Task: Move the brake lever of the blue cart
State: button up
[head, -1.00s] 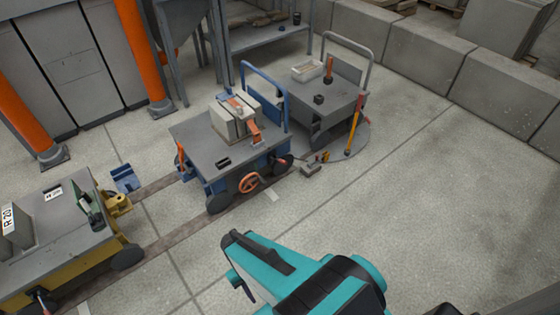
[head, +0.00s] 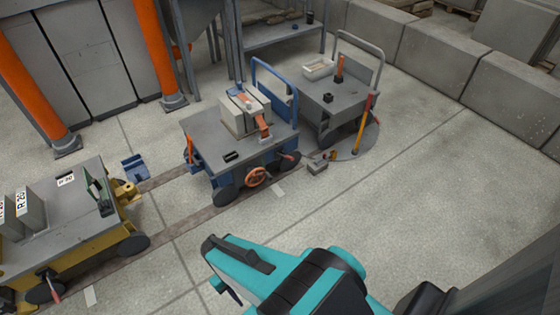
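The blue cart (head: 205,172) stands on the floor rail in the middle of the head view, with a grey deck and a blue push handle. A small red-handled lever (head: 290,156) is low on its near side by the right wheel; it looks like the brake lever, but its exact angle is too small to tell. An orange handwheel (head: 257,177) sits left of it. An upright orange piece (head: 189,149) is at the cart's left end. My teal arm shows at the bottom, apart from the cart; I cannot make out my gripper's fingers.
A yellow cart (head: 95,233) stands at the left with its own red-handled lever (head: 53,286). A grey cart (head: 342,105) is behind right, with a yellow-and-red pole (head: 361,128) beside it. A small block (head: 317,167) lies on the floor. Floor at right is clear.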

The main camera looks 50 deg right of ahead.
aim_at(289, 159)
jog(key=z, duration=0.75)
jog(key=k, duration=0.15)
jog(key=u, duration=2.55)
jog(key=k, duration=0.45)
jog(key=z, duration=0.55)
jog(key=k, duration=0.9)
jog(key=z, duration=0.85)
jog(key=i, duration=1.5)
jog(key=z, duration=0.15)
